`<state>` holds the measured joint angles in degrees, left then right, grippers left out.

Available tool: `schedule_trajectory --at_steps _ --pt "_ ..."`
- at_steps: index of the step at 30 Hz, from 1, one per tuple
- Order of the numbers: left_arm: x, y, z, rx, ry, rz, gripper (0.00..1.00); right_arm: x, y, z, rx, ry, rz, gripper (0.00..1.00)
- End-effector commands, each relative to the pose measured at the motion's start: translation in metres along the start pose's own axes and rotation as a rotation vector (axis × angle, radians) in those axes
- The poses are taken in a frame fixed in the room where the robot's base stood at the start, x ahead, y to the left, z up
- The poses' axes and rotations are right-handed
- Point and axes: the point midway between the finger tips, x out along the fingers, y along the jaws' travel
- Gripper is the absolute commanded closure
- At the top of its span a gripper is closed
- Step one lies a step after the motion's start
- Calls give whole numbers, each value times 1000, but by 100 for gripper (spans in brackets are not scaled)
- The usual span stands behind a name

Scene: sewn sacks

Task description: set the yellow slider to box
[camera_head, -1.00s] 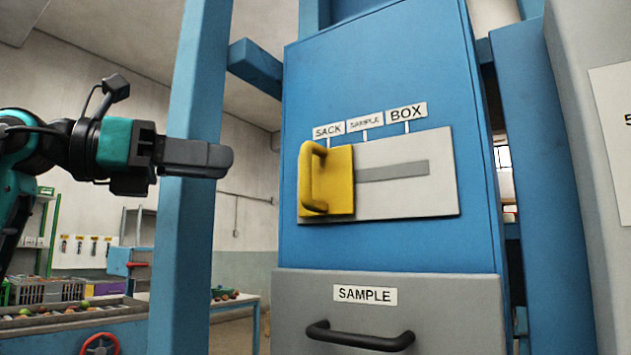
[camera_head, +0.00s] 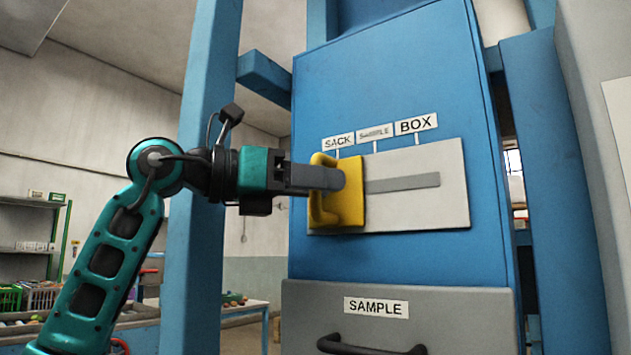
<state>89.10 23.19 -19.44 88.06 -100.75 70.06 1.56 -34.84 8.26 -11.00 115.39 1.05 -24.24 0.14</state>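The yellow slider (camera_head: 349,207) with its D-shaped handle sits at the left end of the grey plate (camera_head: 440,208), under the SACK label (camera_head: 339,142). The SAMPLE label (camera_head: 375,133) is in the middle and the BOX label (camera_head: 416,124) is to the right. A dark slot (camera_head: 405,183) runs right from the slider. My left gripper (camera_head: 335,179) reaches in from the left, its fingers overlapping the slider handle in the picture. Whether its fingers are open or closed around the handle is hidden by the side-on angle. My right gripper is not in view.
A blue post (camera_head: 205,160) stands left, behind my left arm. Below the slider plate is a grey drawer (camera_head: 310,315) labelled SAMPLE with a black handle (camera_head: 372,345). A grey panel with a paper (camera_head: 618,120) stands at the right edge.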

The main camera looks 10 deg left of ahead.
Motion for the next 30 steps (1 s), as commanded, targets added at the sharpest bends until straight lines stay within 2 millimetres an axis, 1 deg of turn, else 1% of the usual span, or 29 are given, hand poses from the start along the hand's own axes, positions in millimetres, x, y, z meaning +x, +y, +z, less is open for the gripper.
schedule_trajectory --at_steps 4,15,16,30 --pt "0 0 0 0 0 0 63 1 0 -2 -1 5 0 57" --pt "0 0 0 -1 0 -1 98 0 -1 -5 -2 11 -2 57" --pt "0 0 0 -1 0 -1 100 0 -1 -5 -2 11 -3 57" --pt "0 -2 0 0 1 -1 100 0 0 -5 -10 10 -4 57"
